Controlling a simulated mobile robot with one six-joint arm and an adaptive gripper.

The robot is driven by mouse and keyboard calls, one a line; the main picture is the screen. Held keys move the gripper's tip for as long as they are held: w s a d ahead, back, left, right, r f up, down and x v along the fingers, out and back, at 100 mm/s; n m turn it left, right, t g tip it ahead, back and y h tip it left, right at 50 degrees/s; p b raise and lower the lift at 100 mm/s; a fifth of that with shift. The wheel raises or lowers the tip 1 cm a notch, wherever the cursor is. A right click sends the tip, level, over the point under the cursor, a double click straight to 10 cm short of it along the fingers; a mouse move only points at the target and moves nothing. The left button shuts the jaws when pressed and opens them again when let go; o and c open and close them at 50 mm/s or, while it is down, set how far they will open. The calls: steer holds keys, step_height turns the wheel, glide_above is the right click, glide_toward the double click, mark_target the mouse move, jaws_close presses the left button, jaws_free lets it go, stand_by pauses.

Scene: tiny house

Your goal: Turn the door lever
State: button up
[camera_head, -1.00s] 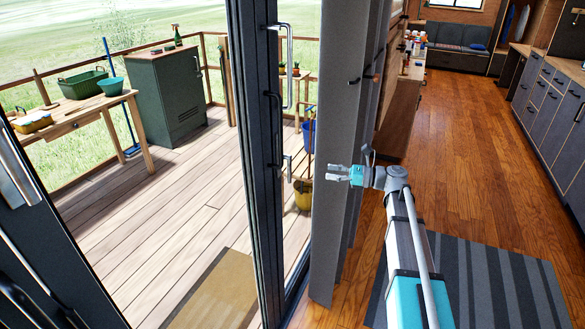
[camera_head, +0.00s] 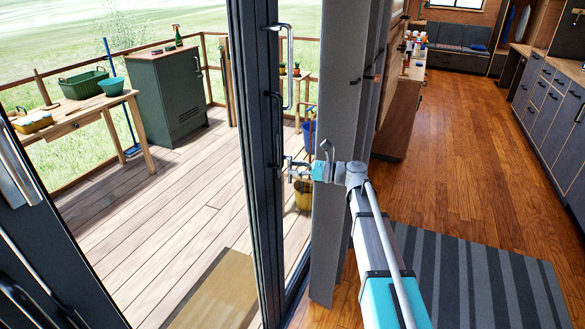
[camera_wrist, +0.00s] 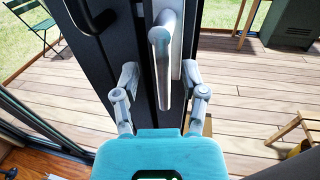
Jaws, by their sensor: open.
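The door lever (camera_wrist: 163,60) is a grey metal bar on a pale plate on the dark door frame (camera_wrist: 118,50). In the wrist view it lies between the spread fingers of my gripper (camera_wrist: 160,82), with gaps on both sides. My gripper is open and holds nothing. In the head view my gripper (camera_head: 288,168) reaches left to the edge of the dark glass door (camera_head: 252,130). There its fingers overlap the lever, so contact cannot be told.
A grey panel (camera_head: 335,130) stands close behind my gripper. A silver bar handle (camera_head: 288,65) is higher on the door, and a dark handle (camera_wrist: 90,18) is left of the lever. Outside is a wooden deck (camera_head: 190,190); indoors, wood floor (camera_head: 460,140) is clear beyond a striped rug (camera_head: 480,280).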

steer(key=shift+w+a, duration=0.15)
steer(key=shift+a, duration=0.75)
jaws_close()
steer(key=shift+d, duration=0.3)
steer(key=shift+a, duration=0.45)
